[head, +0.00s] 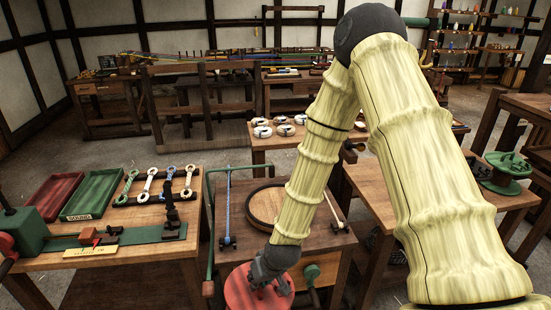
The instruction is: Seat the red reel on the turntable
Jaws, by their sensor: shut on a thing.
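The red reel (240,291) hangs at the bottom of the head view, its round red flange partly covered by my gripper. My gripper (272,284) is shut on the red reel, near the front edge of the low wooden stand. The turntable (264,207) is a round wooden disc with a rim, set on top of that stand (235,253). It lies beyond the reel and is bare where I see it; my arm hides its right part. The reel is apart from the turntable. The reel's lower part is cut off by the picture's edge.
A blue rod (228,205) stands left of the turntable, and a pale rod (334,210) right of it. The left bench (150,258) holds red and green trays and several rope coils. A green reel (507,168) sits on the right table. White coils (285,129) lie behind.

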